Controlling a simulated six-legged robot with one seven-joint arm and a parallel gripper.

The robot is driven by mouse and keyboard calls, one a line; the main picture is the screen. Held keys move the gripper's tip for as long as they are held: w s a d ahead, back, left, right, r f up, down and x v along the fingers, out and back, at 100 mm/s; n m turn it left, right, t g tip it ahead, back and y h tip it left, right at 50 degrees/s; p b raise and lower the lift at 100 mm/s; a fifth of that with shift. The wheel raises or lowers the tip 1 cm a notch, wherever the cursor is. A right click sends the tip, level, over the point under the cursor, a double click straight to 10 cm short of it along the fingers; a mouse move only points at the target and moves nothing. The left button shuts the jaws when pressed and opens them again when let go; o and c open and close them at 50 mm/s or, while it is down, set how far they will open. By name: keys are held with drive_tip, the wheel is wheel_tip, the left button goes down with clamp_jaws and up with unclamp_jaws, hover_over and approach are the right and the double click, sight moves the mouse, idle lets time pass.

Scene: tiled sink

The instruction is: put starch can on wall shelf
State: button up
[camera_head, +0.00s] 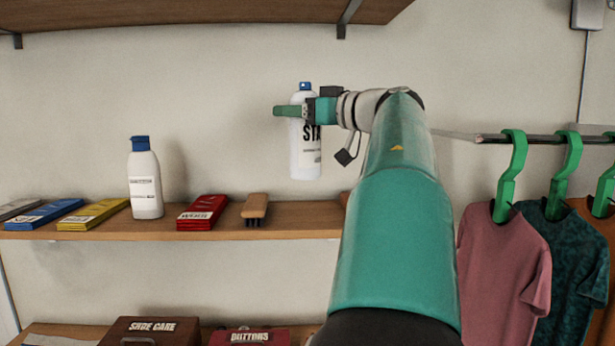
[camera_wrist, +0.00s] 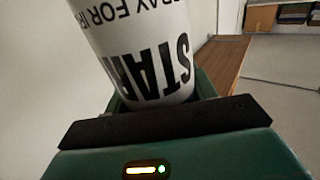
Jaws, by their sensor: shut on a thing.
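The starch can (camera_head: 306,152) is white with a blue cap and black lettering. My gripper (camera_head: 292,111) is shut on its upper part and holds it upright in the air, its bottom a little above the level of the wall shelf's board. The can (camera_wrist: 140,45) also fills the upper middle of the wrist view, between the jaws of my gripper (camera_wrist: 160,105), with its lettering upside down. The wooden wall shelf (camera_head: 110,226) runs along the wall below the can. My arm hides the shelf's right part.
On the shelf stand a white bottle with a blue cap (camera_head: 145,182), a red packet (camera_head: 202,212), a brush (camera_head: 255,208) and blue (camera_head: 45,214) and yellow packets (camera_head: 92,214). An upper shelf (camera_head: 200,14) hangs above. Shirts (camera_head: 503,260) hang on a rail at right.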

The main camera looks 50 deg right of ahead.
drive_tip(key=w+d+f, duration=0.4)
drive_tip(key=d+f, duration=0.5)
drive_tip(key=f, duration=0.2)
drive_tip(key=shift+w+d+f, duration=0.25)
drive_tip(key=shift+w+d, duration=0.05)
drive_tip(key=shift+w, duration=0.05)
drive_tip(key=shift+f, duration=0.2)
drive_tip(key=o, duration=1.7)
